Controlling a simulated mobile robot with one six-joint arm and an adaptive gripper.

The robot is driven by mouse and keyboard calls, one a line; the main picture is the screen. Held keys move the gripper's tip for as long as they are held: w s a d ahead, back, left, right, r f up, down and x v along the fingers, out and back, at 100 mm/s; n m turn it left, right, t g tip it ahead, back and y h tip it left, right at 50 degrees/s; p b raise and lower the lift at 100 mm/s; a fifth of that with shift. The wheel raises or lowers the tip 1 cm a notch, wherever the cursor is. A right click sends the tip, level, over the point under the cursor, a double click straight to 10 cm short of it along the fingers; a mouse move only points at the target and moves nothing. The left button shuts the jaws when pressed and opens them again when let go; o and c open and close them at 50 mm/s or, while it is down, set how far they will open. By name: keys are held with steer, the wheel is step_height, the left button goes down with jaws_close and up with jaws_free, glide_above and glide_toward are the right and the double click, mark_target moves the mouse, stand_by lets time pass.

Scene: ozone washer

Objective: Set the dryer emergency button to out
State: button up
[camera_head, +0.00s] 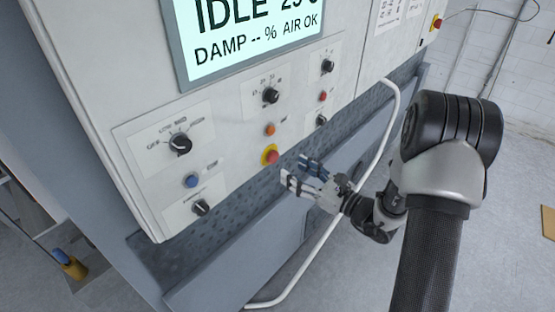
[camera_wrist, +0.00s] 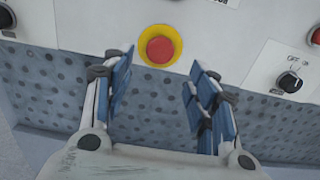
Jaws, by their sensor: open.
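The emergency button is a red mushroom button (camera_head: 272,156) on a yellow ring, low in the middle of the panel in the head view. In the wrist view the red button (camera_wrist: 160,49) is at the top centre, beyond the fingertips and between their lines. Whether it is pressed in or out I cannot tell. My gripper (camera_head: 295,171) is open and empty, just right of and below the button, apart from it. In the wrist view my gripper (camera_wrist: 162,75) has its two blue-padded fingers spread wide, with only the panel behind them.
An orange button (camera_head: 270,129) is just above the emergency button. A blue button (camera_head: 191,181) and black knobs (camera_head: 181,144) are to the left. A display (camera_head: 250,35) reads IDLE. A white pipe (camera_head: 396,110) curves down the front. Another red button (camera_head: 437,22) is at the upper right.

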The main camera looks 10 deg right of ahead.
mark_target(275, 159)
steer(key=x, duration=0.7)
steer(key=shift+w+a, duration=0.25)
steer(key=shift+c, duration=0.3)
jaws_close()
